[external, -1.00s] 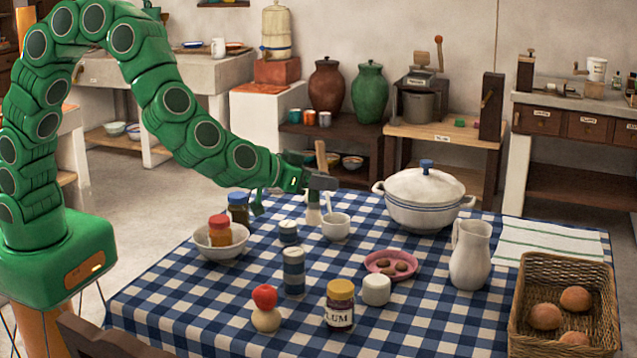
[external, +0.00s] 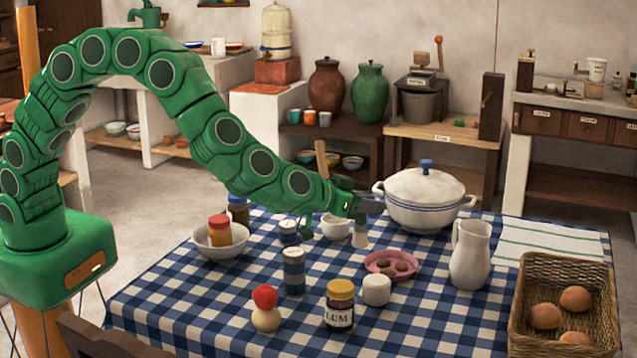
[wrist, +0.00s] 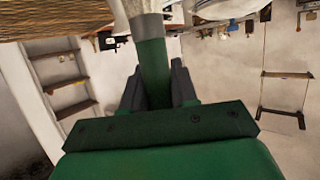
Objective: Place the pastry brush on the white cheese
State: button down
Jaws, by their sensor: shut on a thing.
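The pastry brush (external: 361,237) is in my gripper (external: 362,207), bristles down, over the far middle of the table in the external view. The wrist view shows its green handle (wrist: 152,75) between my fingers, with a grey collar and pale bristles beyond. My gripper is shut on the handle. The white cheese (external: 376,290) looks like a short, pale, rounded cylinder on the checked cloth, right of the plum jar. The brush is behind and slightly left of it, apart from it. Nothing lies on the cheese.
A pink plate (external: 378,272) with brown pieces lies just behind the cheese. The plum jar (external: 340,306) stands close on its left, a white jug (external: 470,254) to its right. A large lidded pot (external: 424,205) and a white cup (external: 336,229) are near my gripper.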

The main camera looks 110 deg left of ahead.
jog(key=shift+w+a+f, duration=0.2)
jog(key=shift+w+f, duration=0.45)
jog(key=shift+f, duration=0.7)
jog(key=shift+w+a+f, duration=0.2)
jog(key=shift+w+f, duration=0.45)
jog(key=shift+f, duration=0.75)
jog(key=shift+w+a+f, duration=0.2)
jog(key=shift+w+f, duration=0.45)
jog(key=shift+f, duration=0.7)
jog(key=c, duration=0.9)
grip_release()
jog(key=shift+f, duration=0.1)
jog(key=v, duration=1.2)
